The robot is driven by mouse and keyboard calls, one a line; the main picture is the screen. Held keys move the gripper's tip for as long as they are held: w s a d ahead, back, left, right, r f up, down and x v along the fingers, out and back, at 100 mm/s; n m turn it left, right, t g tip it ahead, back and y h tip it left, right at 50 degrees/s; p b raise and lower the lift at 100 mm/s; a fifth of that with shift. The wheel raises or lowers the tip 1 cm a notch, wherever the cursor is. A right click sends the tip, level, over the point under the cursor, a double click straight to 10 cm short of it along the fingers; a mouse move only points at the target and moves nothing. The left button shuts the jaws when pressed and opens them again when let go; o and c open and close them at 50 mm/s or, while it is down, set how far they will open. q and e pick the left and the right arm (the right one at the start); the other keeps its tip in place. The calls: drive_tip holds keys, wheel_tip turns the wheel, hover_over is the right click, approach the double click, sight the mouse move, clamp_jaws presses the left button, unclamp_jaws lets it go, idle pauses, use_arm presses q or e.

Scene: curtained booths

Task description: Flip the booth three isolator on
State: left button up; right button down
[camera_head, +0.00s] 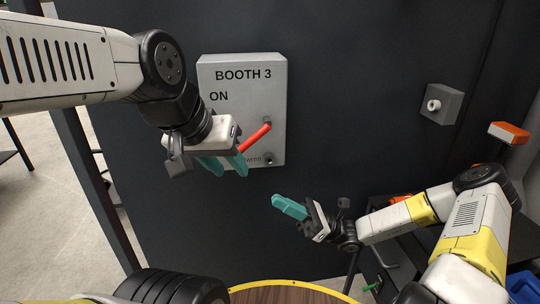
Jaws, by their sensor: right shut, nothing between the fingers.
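The booth 3 isolator is a grey box (245,75) on the dark wall, marked "BOOTH 3" and "ON". Its red lever (257,136) slants from the upper right down to the left. My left gripper (224,168) is in front of the box's lower left. Its teal fingers are apart, close to the lever's lower left end; I cannot tell whether they touch it. The gripper hides part of the box and of the small lettering at its bottom. My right gripper (279,202) is below the box, shut and empty, pointing up and left.
A small grey box with a round white knob (434,105) is on the wall at right. An orange and white object (509,133) is further right. A round wooden top with a yellow rim (290,284) is at the bottom. A dark post stands at left.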

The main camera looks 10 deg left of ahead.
drive_tip(key=w+m+t+y, duration=0.1)
drive_tip(key=t, duration=0.1)
drive_tip(key=w+d+m+t+y, duration=0.1)
drive_tip(key=m, duration=0.1)
drive_tip(key=w+d+m+t+y, duration=0.1)
drive_tip(key=m+t, duration=0.1)
drive_tip(key=shift+d+r+t, duration=0.1)
drive_tip(key=shift+d+t, duration=0.15)
drive_tip(key=shift+t, duration=0.05)
approach(251, 137)
drive_tip(key=a, duration=0.2)
drive_tip(key=a+r, duration=0.2)
drive_tip(key=a, duration=0.1)
drive_tip(key=shift+a, duration=0.3)
drive_tip(key=shift+s, duration=0.1)
